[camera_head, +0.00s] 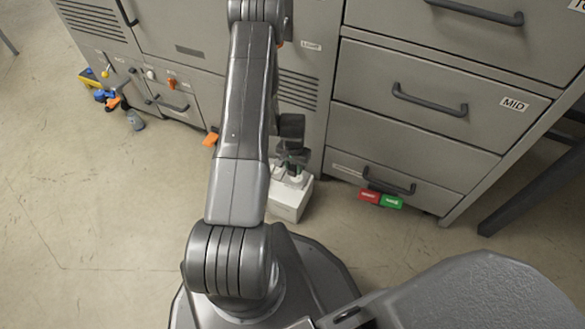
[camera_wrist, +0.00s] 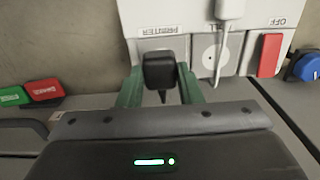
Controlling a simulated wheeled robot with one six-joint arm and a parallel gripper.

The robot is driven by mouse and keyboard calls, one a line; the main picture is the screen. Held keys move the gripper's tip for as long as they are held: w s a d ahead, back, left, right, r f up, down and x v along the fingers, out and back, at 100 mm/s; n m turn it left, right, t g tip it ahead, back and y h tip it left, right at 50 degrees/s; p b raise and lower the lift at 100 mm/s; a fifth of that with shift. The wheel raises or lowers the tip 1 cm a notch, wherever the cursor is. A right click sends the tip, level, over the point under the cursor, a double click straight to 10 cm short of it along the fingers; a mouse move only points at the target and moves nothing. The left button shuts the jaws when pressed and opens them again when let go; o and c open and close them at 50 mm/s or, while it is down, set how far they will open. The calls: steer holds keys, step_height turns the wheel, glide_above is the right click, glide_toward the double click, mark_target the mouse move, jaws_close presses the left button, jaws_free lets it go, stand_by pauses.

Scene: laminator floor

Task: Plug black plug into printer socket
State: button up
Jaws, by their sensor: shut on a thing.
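My gripper (camera_wrist: 158,78) has its two green fingers shut on the black plug (camera_wrist: 159,68), with a short dark cord below it. The plug is over the printer socket place, just below the PRINTER label on the white socket box (camera_wrist: 200,12). The plug and fingers hide the printer socket, so I cannot tell whether the plug is inserted or only in front of it. In the head view my gripper (camera_head: 292,165) is over the white box (camera_head: 290,203) on the floor, partly behind my arm.
A white plug (camera_wrist: 229,8) with a white cord hangs over the neighbouring socket (camera_wrist: 209,56). A red switch (camera_wrist: 269,55) is by the OFF label. Red (camera_head: 369,196) and green (camera_head: 391,201) blocks lie by the grey drawers (camera_head: 430,105).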

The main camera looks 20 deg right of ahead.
steer(key=shift+w+d+f, duration=0.1)
steer(key=shift+w+d+f+b, duration=0.3)
steer(key=shift+w+d+b, duration=0.2)
steer(key=shift+w+d, duration=0.1)
steer(key=shift+w+d+f+b, duration=0.3)
steer(key=shift+w+d+b, duration=0.15)
steer(key=shift+w+d, duration=0.1)
steer(key=shift+f, duration=0.2)
stand_by(0.5)
steer(key=shift+f+b, duration=1.45)
steer(key=shift+f, duration=0.05)
steer(key=shift+f, duration=0.25)
steer(key=shift+f+b, duration=0.7)
steer(key=shift+b, duration=0.05)
steer(key=shift+f+b, duration=0.3)
steer(key=shift+f, duration=0.25)
stand_by(1.6)
steer(key=o, duration=1.5)
